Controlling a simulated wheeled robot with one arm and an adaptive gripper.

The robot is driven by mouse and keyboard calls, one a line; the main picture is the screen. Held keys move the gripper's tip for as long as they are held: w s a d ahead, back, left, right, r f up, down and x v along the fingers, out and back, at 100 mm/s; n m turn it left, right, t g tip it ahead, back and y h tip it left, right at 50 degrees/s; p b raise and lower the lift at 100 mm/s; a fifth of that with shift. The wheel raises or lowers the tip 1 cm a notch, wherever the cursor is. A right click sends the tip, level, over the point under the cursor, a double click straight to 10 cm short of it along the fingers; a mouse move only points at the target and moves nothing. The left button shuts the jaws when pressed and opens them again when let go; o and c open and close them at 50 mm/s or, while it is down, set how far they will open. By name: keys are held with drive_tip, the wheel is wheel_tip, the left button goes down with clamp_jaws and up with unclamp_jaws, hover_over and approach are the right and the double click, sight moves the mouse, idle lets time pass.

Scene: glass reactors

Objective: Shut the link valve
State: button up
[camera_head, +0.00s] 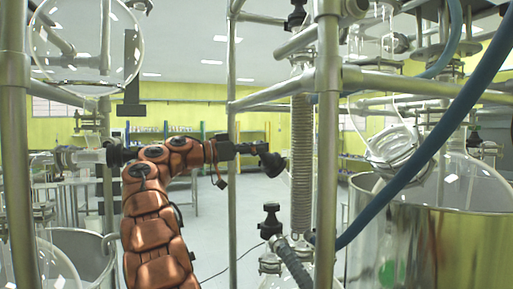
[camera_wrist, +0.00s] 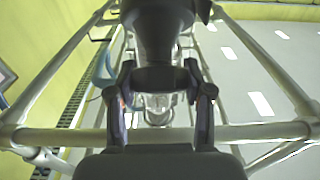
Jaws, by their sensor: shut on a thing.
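The link valve shows as a black handle (camera_head: 271,162) in the head view, beside the ribbed glass column at mid-picture. My copper arm reaches right to it, and my gripper (camera_head: 254,150) is at the handle, small and partly merged with it. In the wrist view the black handle (camera_wrist: 157,78) stands between the two fingers of my gripper (camera_wrist: 165,92), which are closed on its sides. A clear glass part (camera_wrist: 157,107) shows behind it. The valve's inner position cannot be told from these views.
Metal frame posts (camera_head: 326,150) and rails surround the handle closely. A blue hose (camera_head: 428,150) crosses at the right, before a large steel vessel (camera_head: 440,245). Another black valve knob (camera_head: 271,218) stands below. A round glass vessel (camera_head: 85,40) hangs upper left.

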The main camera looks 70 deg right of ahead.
drive_tip(key=shift+d+r+m+g+y+p, duration=0.15)
drive_tip(key=shift+m+g+y+p, duration=0.75)
drive_tip(key=shift+m+p, duration=0.75)
drive_tip(key=shift+m+g+y+p, duration=0.5)
drive_tip(key=shift+m+y+p, duration=1.1)
drive_tip(key=shift+p, duration=1.5)
drive_tip(key=o, duration=1.2)
drive_tip(key=shift+c, duration=0.2)
drive_tip(key=shift+f+n+h+b, duration=0.3)
drive_tip(key=shift+f+b, duration=0.1)
drive_tip(key=shift+b, duration=0.5)
drive_tip(key=shift+s+n+h+b, duration=0.1)
drive_tip(key=shift+n+h+b, duration=0.35)
drive_tip(key=shift+b, duration=0.55)
drive_tip(key=shift+r+n+t+h+b, duration=0.1)
drive_tip(key=shift+n+t+h+b, duration=0.45)
drive_tip(key=shift+b, duration=0.35)
drive_tip(key=shift+a+r+n+b, duration=0.15)
drive_tip(key=shift+a+n+b, duration=0.05)
drive_tip(key=shift+n+b, duration=0.2)
